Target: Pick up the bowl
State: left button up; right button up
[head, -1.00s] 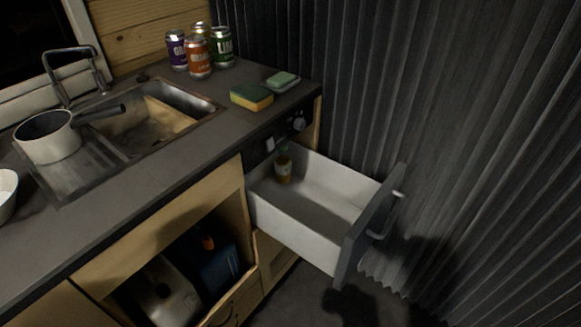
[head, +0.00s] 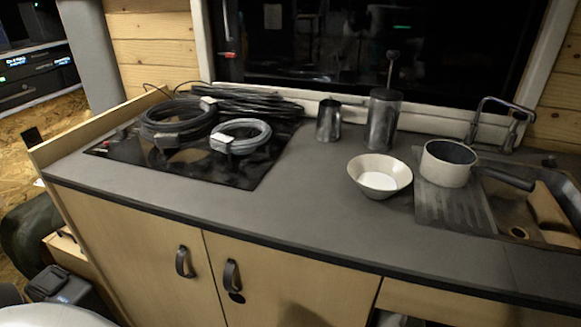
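The bowl (head: 380,173) is white or cream, round and upright. It stands on the dark grey counter (head: 330,215), left of the saucepan and in front of the metal canister. It looks empty, and nothing touches it from above. Neither of my grippers shows in the head view, so I cannot see whether they are open or shut.
A saucepan (head: 447,164) stands on the drainboard by the sink (head: 545,205), its handle pointing right. A metal canister (head: 383,120) and a metal mug (head: 328,120) stand behind the bowl. Coiled cables (head: 178,118) lie on the hob (head: 190,160). Counter front of the bowl is clear.

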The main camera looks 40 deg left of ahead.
aim_at(361, 165)
jog(key=z, duration=2.15)
jog(key=k, duration=1.55)
jog(key=u, duration=2.15)
